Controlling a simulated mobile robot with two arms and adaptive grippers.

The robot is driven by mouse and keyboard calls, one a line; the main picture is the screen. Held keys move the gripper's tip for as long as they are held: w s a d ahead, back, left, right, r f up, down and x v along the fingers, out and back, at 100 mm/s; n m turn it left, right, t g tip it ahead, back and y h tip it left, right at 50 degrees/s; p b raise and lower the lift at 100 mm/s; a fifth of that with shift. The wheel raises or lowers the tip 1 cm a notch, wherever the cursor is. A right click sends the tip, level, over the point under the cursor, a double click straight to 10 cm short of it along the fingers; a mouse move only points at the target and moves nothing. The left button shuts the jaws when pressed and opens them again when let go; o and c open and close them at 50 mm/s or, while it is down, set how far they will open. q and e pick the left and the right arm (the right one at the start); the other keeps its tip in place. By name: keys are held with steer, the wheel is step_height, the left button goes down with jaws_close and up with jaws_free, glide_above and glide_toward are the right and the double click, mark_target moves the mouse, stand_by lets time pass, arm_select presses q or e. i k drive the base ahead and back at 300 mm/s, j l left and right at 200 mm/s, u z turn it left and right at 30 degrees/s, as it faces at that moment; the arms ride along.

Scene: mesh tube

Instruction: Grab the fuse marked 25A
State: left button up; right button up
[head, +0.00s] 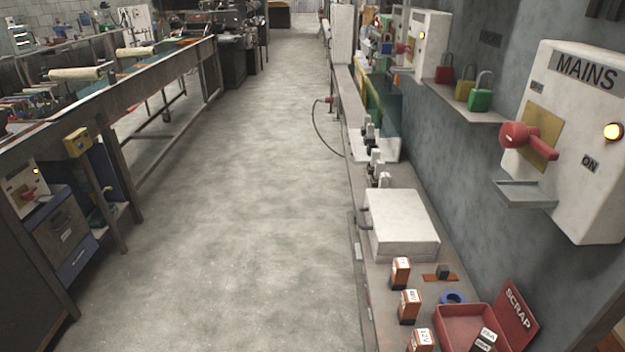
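Three small orange-red blocks with white labels, which may be relays or fuses, stand in a row on the right-hand bench: the far block (400,272), the middle block (409,306) and the near block (420,341). The near label seems to read 12V. Dark pieces with pale labels (485,339) lie in the red scrap tray (456,315) at the bottom edge. Their lettering is too small to read surely, so I cannot tell which thing is marked 25A. Neither of my grippers is in view.
A white box (400,222) sits behind the blocks. A blue ring (452,298) lies beside the tray. The MAINS panel (575,140) with its red switch (526,137) hangs on the right wall, near a shelf with padlocks (480,92). The floor aisle (240,200) is clear.

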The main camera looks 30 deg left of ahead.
mark_target(385, 177)
steer(key=u, duration=0.4)
steer(key=j+z, duration=0.1)
steer(key=z, duration=0.25)
steer(key=i+j+z, duration=0.25)
steer(key=j, duration=0.15)
steer(key=j+z, duration=0.2)
steer(key=j, duration=0.2)
steer(key=i+j+z, duration=0.25)
steer(key=j, duration=0.15)
steer(key=j+z, duration=0.2)
steer(key=j, duration=0.25)
steer(key=k, duration=0.05)
